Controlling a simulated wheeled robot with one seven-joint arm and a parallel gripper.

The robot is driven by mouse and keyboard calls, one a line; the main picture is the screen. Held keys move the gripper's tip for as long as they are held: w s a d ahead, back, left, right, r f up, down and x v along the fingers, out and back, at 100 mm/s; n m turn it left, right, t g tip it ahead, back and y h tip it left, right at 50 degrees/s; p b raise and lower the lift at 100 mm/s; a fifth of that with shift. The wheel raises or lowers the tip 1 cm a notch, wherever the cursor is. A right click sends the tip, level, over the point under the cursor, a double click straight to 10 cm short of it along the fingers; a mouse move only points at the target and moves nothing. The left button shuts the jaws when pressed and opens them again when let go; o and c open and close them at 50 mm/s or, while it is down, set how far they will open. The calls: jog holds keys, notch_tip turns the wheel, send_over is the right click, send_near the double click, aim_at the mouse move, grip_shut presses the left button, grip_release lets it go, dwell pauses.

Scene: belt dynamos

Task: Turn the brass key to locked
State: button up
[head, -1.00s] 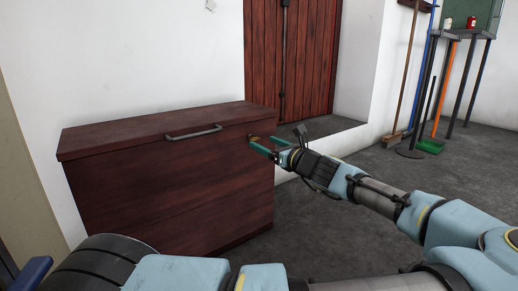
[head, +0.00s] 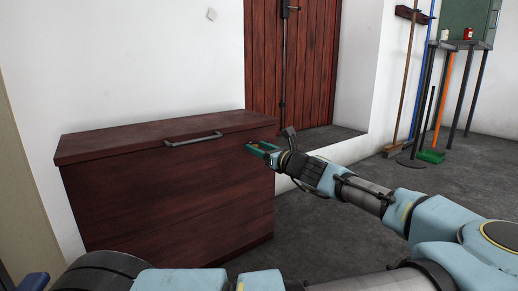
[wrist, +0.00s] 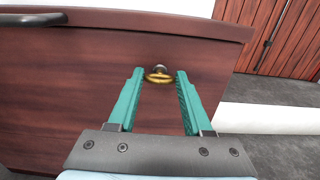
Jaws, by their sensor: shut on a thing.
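The brass key (wrist: 158,78) sits in a dark round lock on the front of the dark red wooden chest (head: 165,205), just below the lid's edge at the right. In the wrist view its ring-shaped bow lies level across the space between the fingers. My gripper (head: 252,147) has teal fingers and points at the chest's upper right front. It is shut on the key, with one finger on each side of the bow. In the head view the key is hidden by the fingers. I cannot read any lock marking.
The chest lid (head: 120,146) is down and has a grey bar handle (head: 193,139). A red plank door (head: 262,55) stands behind the chest. Brooms and a green dustpan (head: 431,156) are at the right. The grey floor right of the chest is clear.

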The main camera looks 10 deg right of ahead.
grip_shut()
